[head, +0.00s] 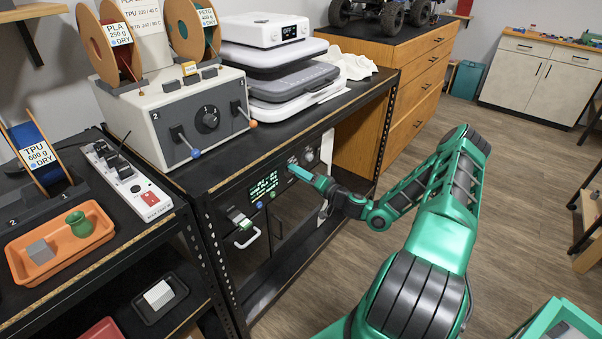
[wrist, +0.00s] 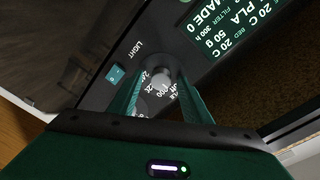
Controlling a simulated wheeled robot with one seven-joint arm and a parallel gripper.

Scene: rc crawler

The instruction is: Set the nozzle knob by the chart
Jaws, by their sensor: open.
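A round grey knob (wrist: 160,78) with printed numbers around it shows in the wrist view, on the printer's dark front panel. Its name label is hidden or unreadable, so I cannot tell that it is the nozzle knob. My gripper (wrist: 158,84) is open, with one finger on each side of the knob; contact is unclear. In the head view my gripper (head: 296,171) is at the panel, right of the green-lit display (head: 264,186). The display shows 20 C, PLA, BED 20 C, 50 g and MADE 0. A chart (head: 143,16) with TPU and PETG temperatures is partly hidden behind the spools.
A LIGHT switch (wrist: 116,75) sits left of the knob in the wrist view. A grey box (head: 175,115) with levers and spools stands above the printer. An orange tray (head: 62,262) is on the left shelf.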

